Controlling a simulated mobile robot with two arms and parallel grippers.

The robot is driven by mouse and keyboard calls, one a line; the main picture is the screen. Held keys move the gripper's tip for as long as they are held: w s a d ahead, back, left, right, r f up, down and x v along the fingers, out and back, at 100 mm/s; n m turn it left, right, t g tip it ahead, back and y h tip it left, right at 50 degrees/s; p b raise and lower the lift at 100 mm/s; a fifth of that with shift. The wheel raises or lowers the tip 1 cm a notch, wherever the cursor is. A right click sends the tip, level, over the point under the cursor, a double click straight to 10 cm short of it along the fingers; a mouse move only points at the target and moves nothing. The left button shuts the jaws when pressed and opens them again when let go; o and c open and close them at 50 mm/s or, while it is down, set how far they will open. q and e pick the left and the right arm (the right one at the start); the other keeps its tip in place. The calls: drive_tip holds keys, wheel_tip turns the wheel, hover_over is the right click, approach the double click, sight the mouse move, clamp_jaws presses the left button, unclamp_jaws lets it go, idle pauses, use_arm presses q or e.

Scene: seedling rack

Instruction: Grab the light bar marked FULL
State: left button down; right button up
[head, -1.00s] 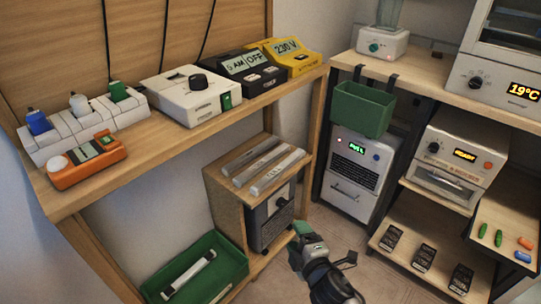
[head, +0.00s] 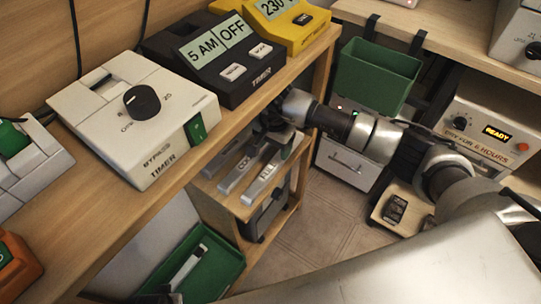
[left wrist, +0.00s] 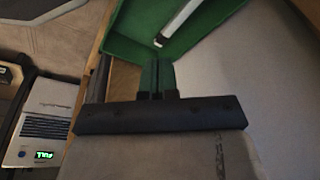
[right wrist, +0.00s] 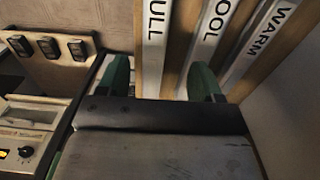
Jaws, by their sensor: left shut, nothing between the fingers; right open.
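Three pale light bars lie on the low wooden cabinet. In the right wrist view the left one reads "ULL", its first letter hidden: the FULL bar (right wrist: 154,40). Beside it are the COOL bar (right wrist: 212,28), with its first letter cut off, and the WARM bar (right wrist: 264,38). In the head view the FULL bar (head: 261,185) is the rightmost. My right gripper (right wrist: 160,82) is open over the bars. In its view, one finger is left of the FULL bar and the other overlaps the COOL bar. My left gripper (left wrist: 157,78) is shut and empty near the green tray.
The green tray (head: 232,262) on the lower left holds another pale bar (head: 187,267). The wooden shelf (head: 215,135) with timers overhangs the cabinet on the left. A green bin (head: 375,78) hangs behind my right arm. A white appliance (left wrist: 40,132) shows a green lit word.

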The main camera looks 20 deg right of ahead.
sight(276, 161)
drive_tip(key=shift+s+f, duration=0.2)
drive_tip(key=shift+f, duration=0.4)
drive_tip(key=f, duration=0.4)
drive_tip(key=shift+s+d+f+b, duration=0.1)
drive_tip(key=shift+d+f+b, duration=0.2)
drive_tip(key=shift+b, duration=0.05)
use_arm(q)
drive_tip(key=v, duration=0.3)
drive_tip(key=shift+w+d+r, duration=0.1)
drive_tip(key=shift+w, duration=0.2)
use_arm(e)
drive_tip(key=shift+f, duration=0.35)
drive_tip(key=c, duration=1.1)
drive_tip(key=shift+r, duration=0.1)
